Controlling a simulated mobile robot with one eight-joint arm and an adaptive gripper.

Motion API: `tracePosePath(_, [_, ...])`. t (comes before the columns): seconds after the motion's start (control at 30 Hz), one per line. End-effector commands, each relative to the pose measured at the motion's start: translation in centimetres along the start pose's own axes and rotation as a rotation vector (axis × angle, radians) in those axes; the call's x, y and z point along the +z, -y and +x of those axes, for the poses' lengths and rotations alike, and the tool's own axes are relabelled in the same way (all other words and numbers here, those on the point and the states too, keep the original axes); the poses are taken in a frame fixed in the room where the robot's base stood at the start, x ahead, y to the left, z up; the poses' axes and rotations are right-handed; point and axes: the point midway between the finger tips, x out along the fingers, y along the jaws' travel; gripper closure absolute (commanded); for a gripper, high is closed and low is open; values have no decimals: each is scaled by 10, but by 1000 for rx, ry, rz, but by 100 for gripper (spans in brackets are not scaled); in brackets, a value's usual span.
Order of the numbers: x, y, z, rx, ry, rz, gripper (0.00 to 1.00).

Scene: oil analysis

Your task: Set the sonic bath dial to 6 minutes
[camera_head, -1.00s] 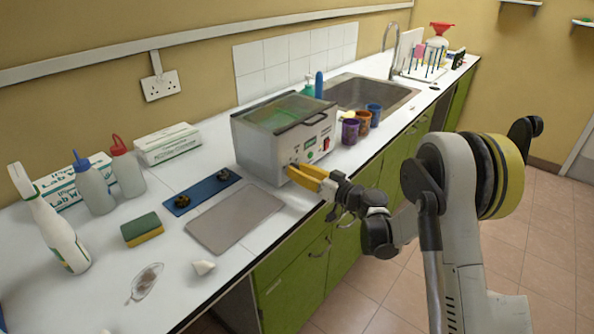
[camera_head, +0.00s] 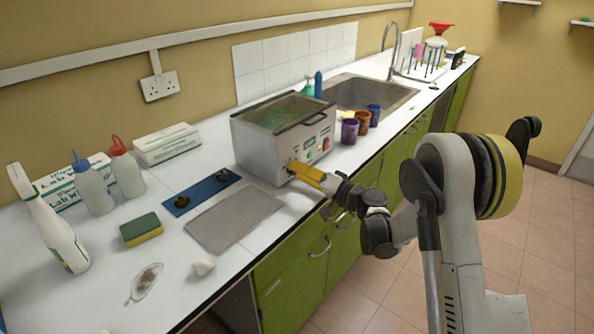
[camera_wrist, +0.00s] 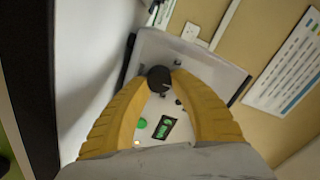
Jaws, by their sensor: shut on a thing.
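The sonic bath (camera_head: 262,153) is a grey metal box with a glass-topped lid, standing on the white worktop. My gripper (camera_head: 291,166) has its yellow fingers at the left part of the bath's front panel. In the wrist view the bath's front panel (camera_wrist: 186,112) faces the camera. There the dark round dial (camera_wrist: 159,77) sits between the tips of my gripper (camera_wrist: 160,82), which is shut on it. A green display (camera_wrist: 165,128) and a green button (camera_wrist: 142,123) show on the panel. The dial's pointer and minute marks cannot be read. In the head view the fingers hide the dial.
Purple, orange and blue cups (camera_head: 350,131) stand to the right of the bath, before the sink (camera_head: 372,92). A grey tray (camera_head: 236,217) and a blue mat (camera_head: 201,194) lie to its left. Bottles and a sponge (camera_head: 141,230) are farther left.

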Motion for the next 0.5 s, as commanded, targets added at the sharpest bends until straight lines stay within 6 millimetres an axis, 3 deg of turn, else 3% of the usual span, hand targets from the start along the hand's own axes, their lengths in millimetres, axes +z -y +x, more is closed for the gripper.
tracePosePath(0.5, [0,0,0,-1,-1,36,100])
